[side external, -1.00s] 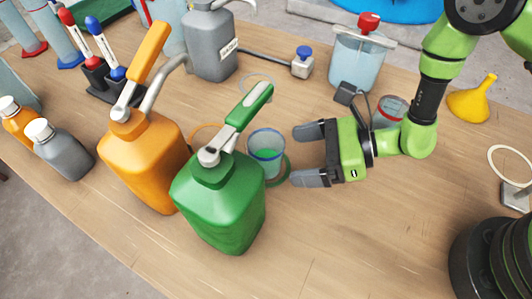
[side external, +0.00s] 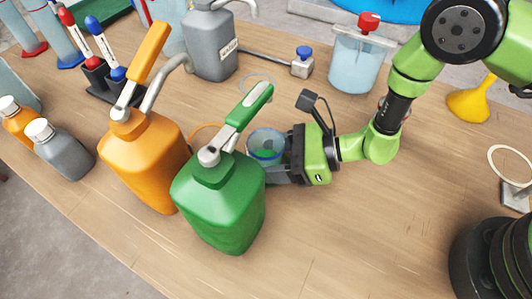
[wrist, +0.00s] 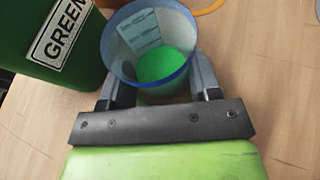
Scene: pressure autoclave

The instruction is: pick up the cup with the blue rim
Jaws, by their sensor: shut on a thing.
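The cup with the blue rim (side external: 266,146) is clear and upright, with green showing at its bottom. It stands just right of the green jug (side external: 225,205) in the side view. My gripper (side external: 280,160) has come in from the right, with its fingers on either side of the cup. In the wrist view the cup (wrist: 150,45) sits between the two fingers of my gripper (wrist: 163,85), which are closed against its sides. The cup's lower part is partly hidden by the fingers and the jug. I cannot tell whether its base touches the table.
The green jug, labelled GREEN in the wrist view (wrist: 50,40), stands close to the cup. An orange jug (side external: 150,165) is behind it. A grey jug (side external: 210,45) and a red-topped container (side external: 356,60) stand farther back.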

